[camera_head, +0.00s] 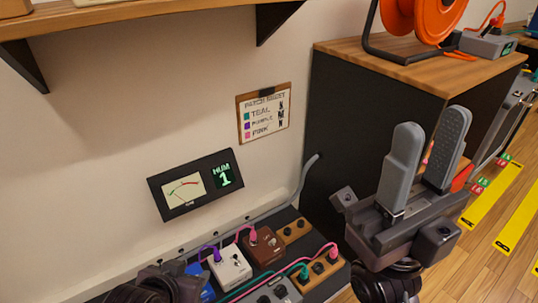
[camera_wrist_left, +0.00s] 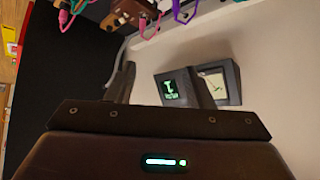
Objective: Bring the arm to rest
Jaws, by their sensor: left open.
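My right gripper (camera_head: 431,135) is at the right of the head view. Its two grey fingers point up and stand apart, with nothing between them, in front of the black cabinet. My left gripper (camera_wrist_left: 162,85) shows in the left wrist view, with two dark fingers apart and nothing seen between them. In the head view only a dark part of my left arm shows at the bottom edge, in front of the pedalboard's left part. Its fingers cannot be made out there.
A pedalboard (camera_head: 335,282) with several pedals and coloured cables lies below the wall meter (camera_head: 195,184). A clipboard (camera_head: 264,113) hangs on the wall. A wooden shelf (camera_head: 150,18) juts out above. A black cabinet (camera_head: 345,115) with an orange reel (camera_head: 400,18) stands at right.

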